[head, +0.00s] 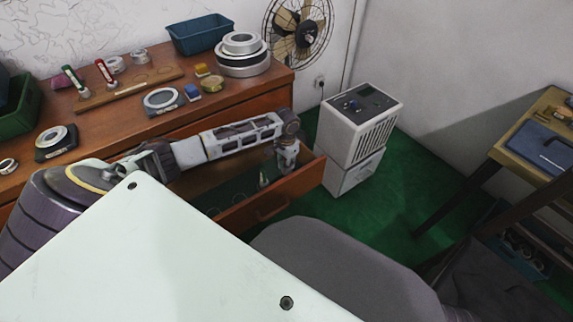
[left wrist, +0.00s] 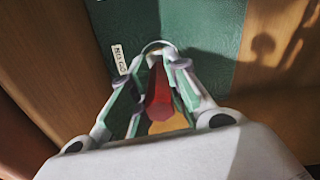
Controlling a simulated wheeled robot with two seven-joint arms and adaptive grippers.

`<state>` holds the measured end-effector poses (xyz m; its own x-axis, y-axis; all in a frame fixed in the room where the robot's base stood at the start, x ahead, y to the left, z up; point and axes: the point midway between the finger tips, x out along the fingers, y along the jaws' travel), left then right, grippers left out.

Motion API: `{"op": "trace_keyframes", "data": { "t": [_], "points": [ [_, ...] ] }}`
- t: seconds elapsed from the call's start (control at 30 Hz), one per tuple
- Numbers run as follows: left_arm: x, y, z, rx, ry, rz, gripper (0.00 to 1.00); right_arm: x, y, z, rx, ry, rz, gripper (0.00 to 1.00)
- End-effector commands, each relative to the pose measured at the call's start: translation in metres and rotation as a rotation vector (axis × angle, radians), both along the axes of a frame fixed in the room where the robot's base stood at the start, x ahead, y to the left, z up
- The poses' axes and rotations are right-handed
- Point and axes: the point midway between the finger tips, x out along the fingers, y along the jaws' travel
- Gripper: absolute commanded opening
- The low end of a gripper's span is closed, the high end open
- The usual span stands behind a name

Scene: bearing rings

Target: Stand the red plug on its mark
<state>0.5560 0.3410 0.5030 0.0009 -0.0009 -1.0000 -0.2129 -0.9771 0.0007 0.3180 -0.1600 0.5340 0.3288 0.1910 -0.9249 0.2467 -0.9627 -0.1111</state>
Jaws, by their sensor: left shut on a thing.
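My left gripper (head: 286,160) is low in the open drawer (head: 307,176) of the wooden cabinet. In the left wrist view the gripper (left wrist: 160,62) is shut on the red plug (left wrist: 159,97), which lies lengthwise between the fingers. A yellow-orange part (left wrist: 168,125) shows at its near end. Beyond the fingertips is the drawer's green lining (left wrist: 205,28), with a pale curved outline (left wrist: 157,45) and a small printed label (left wrist: 120,60). I cannot tell whether the plug touches the lining. The plug is hidden in the head view. My right gripper is out of view.
On the cabinet top are a wooden rack (head: 130,91) with green- and red-handled tools, stacked metal rings (head: 242,55) and a blue bin (head: 200,34). A white box unit (head: 357,120) stands right of the drawer.

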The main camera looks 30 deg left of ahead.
Motion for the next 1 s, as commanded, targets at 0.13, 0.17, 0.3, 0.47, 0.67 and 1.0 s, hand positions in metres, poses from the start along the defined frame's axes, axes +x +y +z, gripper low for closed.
{"op": "trace_keyframes", "data": {
  "t": [0.13,0.17,0.3,0.47,0.67,1.0],
  "points": [
    [0.0005,0.0001,0.0007,0.000,-0.001,0.000,0.00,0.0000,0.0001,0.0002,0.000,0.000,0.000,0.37],
    [0.0005,0.0001,0.0007,0.000,-0.001,0.000,0.00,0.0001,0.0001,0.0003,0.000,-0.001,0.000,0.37],
    [0.0004,0.0000,0.0005,0.000,-0.001,0.000,0.00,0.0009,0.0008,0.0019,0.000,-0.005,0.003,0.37],
    [0.0004,-0.0002,-0.0006,0.000,-0.001,0.000,0.00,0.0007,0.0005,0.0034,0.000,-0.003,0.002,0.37],
    [0.0004,0.0000,-0.0028,0.000,-0.001,0.001,0.26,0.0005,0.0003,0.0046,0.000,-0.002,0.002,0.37],
    [0.0000,0.0001,-0.0034,0.000,0.000,0.000,0.42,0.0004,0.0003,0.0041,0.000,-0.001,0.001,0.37]
  ]
}}
